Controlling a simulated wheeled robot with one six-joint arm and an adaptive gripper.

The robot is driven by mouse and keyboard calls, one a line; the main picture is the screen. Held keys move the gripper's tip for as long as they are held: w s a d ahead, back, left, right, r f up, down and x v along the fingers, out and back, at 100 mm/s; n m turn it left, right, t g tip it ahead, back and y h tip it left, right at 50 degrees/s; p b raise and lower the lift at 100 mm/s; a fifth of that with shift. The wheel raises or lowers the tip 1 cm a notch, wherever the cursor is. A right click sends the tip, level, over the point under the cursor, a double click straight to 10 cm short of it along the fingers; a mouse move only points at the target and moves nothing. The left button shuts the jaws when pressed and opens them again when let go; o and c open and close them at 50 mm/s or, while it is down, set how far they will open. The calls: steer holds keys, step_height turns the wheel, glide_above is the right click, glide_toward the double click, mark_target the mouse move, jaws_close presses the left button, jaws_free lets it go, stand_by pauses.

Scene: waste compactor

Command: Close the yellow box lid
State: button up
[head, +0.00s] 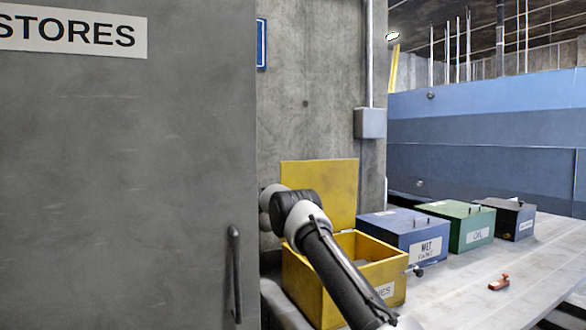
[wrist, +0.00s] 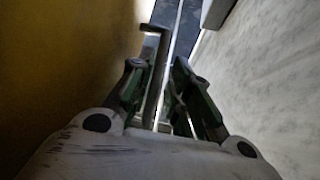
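The yellow box (head: 318,282) stands on the bench with its lid (head: 330,185) open, upright at the box's back side. My arm reaches across the front left of the box, and its end goes out of sight at the lid's left edge in the head view. In the wrist view my gripper (wrist: 158,68) has its two dark fingers apart, with a gap between them. A yellow surface (wrist: 60,70), seemingly the lid, fills the left side, and a pale grey wall (wrist: 265,75) fills the right. I cannot tell whether the fingers touch the lid.
A blue box (head: 405,237), a green box (head: 466,222) and a dark box (head: 512,219), all shut, stand along the bench (head: 460,285). A small red object (head: 498,283) lies there. A grey STORES door (head: 120,180) is close on the left.

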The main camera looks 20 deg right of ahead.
mark_target(301, 185)
steer(key=s+v, duration=0.1)
steer(key=v, duration=0.5)
steer(key=w+r+n+t, duration=0.6)
steer(key=w+t, duration=0.2)
steer(key=t, duration=0.5)
steer(key=shift+d+n, duration=0.35)
steer(key=shift+n, duration=0.05)
steer(key=shift+s+r, duration=0.1)
